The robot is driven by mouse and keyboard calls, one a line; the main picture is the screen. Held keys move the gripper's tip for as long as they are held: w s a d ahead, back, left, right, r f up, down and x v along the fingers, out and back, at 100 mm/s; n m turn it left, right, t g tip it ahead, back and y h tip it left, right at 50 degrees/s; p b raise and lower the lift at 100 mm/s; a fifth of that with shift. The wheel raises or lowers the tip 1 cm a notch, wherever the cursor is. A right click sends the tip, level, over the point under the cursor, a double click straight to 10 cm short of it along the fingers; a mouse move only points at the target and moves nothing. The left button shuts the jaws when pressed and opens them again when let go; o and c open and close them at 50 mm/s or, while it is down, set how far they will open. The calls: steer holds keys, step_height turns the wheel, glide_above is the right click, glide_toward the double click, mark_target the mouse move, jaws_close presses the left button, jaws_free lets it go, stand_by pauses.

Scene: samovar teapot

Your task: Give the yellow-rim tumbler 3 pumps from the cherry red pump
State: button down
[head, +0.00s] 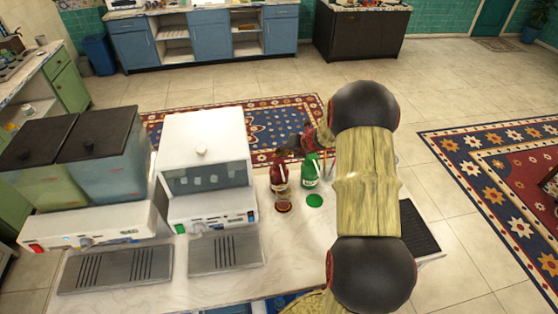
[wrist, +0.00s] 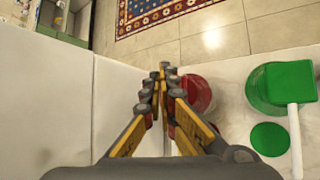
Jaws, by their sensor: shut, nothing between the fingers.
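The cherry red pump (head: 280,178) is a red bottle standing on the white counter, left of a green one. A small brownish, see-through tumbler (head: 284,196) appears to stand directly in front of it on a dark red spot. Its rim colour is too small to make out. My gripper (head: 279,153) is above the red pump's top in the head view. In the wrist view my gripper (wrist: 163,70) is shut and empty, and the red pump (wrist: 198,93) shows just right of the fingers, partly covered. The tumbler is not discernible there.
A green pump bottle (head: 310,172) with a white spout stands to the right, with a green disc (head: 315,201) before it. A white machine (head: 205,150) stands to the left, beside a two-tank dispenser (head: 95,150). My arm covers the counter's right part.

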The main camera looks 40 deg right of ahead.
mark_target(281, 159)
steer(key=shift+f, duration=0.15)
steer(key=shift+f, duration=0.3)
steer(key=shift+s+a+f+b, duration=0.1)
steer(key=shift+f+b, duration=0.8)
steer(key=shift+f, duration=0.2)
stand_by(1.2)
steer(key=shift+r, duration=0.1)
steer(key=shift+r+p, duration=1.25)
steer(key=shift+r, duration=0.15)
step_height(281, 159, up, 5)
steer(key=p, duration=0.4)
steer(key=shift+r+p, duration=0.1)
steer(key=shift+p, duration=0.2)
